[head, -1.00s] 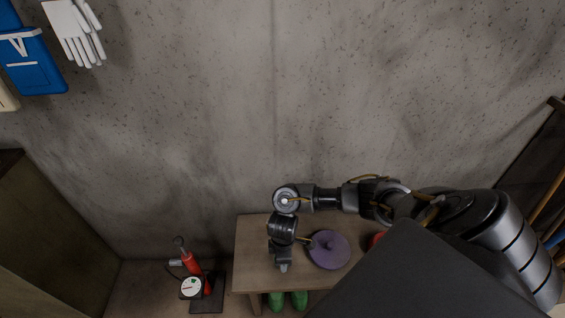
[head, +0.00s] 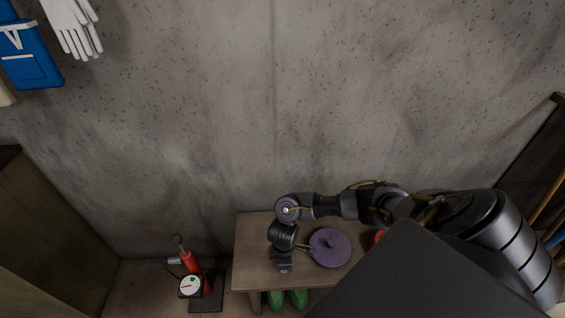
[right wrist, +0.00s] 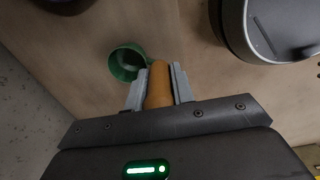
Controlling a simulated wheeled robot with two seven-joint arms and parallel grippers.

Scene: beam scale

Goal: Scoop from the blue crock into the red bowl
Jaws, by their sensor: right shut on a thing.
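My right gripper (head: 283,266) is over the small wooden table. In the right wrist view the gripper (right wrist: 159,88) is shut on an orange-brown handle (right wrist: 158,84). A green open cup (right wrist: 127,62), apparently the scoop's cup, sits just beyond the left finger; the join to the handle is hard to make out. A sliver of something red (head: 377,238), possibly the red bowl, shows at the table's right, mostly hidden behind a dark panel. I cannot make out the blue crock. My left gripper is not in view.
A purple disc with a knob (head: 330,248) lies on the table (head: 252,246) right of my gripper. A grey-rimmed round thing (right wrist: 282,28) is at the wrist view's upper right. A red jack-like tool (head: 190,262) stands on the floor left. Green boots (head: 287,299) are below the table.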

